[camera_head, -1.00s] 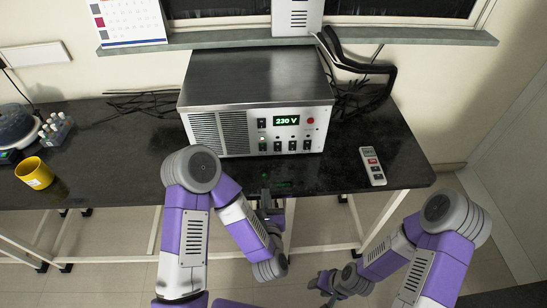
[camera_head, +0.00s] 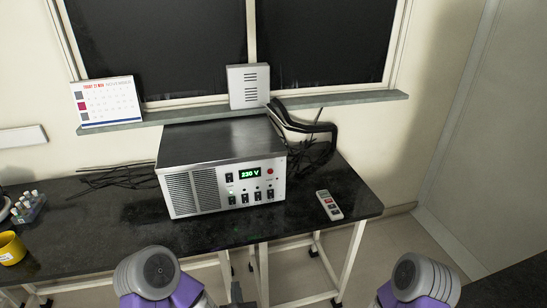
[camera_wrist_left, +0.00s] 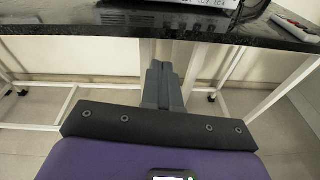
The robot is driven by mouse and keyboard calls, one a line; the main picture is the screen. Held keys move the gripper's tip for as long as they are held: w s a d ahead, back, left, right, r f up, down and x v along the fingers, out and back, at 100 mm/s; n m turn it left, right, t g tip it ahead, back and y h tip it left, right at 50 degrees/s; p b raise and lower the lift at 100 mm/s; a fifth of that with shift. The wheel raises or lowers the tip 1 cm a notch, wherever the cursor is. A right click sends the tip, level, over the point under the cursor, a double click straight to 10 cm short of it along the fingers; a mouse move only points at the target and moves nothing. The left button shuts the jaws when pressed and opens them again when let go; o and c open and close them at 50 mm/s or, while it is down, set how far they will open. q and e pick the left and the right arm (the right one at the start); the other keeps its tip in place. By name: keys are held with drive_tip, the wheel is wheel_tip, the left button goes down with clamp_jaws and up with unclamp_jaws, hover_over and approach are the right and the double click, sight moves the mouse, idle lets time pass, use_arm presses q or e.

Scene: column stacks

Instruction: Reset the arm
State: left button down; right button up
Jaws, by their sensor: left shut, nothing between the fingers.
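My left arm (camera_head: 155,275) comes in at the bottom of the head view, its purple and grey links cut off by the lower edge. My left gripper (camera_head: 237,291) shows only as a small dark shape below the bench's front edge. In the left wrist view its grey fingers (camera_wrist_left: 163,85) are together and empty, in front of the bench edge and apart from it. My right arm (camera_head: 420,280) shows only a grey joint and some purple at the lower right. The right gripper is out of view.
A black bench (camera_head: 110,245) carries a power supply (camera_head: 222,185) reading 230 V. A handheld remote-like device (camera_head: 329,205) lies to its right. A yellow mug (camera_head: 11,248) and a rack of small bottles (camera_head: 29,207) stand at the left. Dark cables lie behind. Open floor shows below the bench.

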use_arm(q)
wheel_tip(320, 180, down, 12)
drive_tip(key=s+d+m+g+h+p, duration=0.2)
drive_tip(key=m+g+h, duration=0.35)
drive_tip(key=m, duration=1.05)
drive_tip(key=s+f+m+g+h+p, duration=0.1)
drive_tip(key=s+f+m+g, duration=0.2)
drive_tip(key=m, duration=0.6)
drive_tip(key=s+a+f+m+g+h, duration=0.1)
drive_tip(key=s+f+m+g, duration=0.2)
drive_tip(key=s+m+g, duration=0.4)
drive_tip(key=s+m, duration=0.2)
drive_tip(key=s, duration=0.1)
drive_tip(key=shift+s+a+m+p, duration=0.15)
drive_tip(key=shift+s+m+p, duration=0.05)
drive_tip(key=shift+m+p, duration=0.15)
use_arm(e)
drive_tip(key=r, duration=0.1)
drive_tip(key=w+r, duration=0.1)
drive_tip(key=r, duration=0.1)
drive_tip(key=shift+w+r, duration=0.2)
drive_tip(key=shift+r, duration=0.05)
use_arm(q)
drive_tip(key=shift+f, duration=0.1)
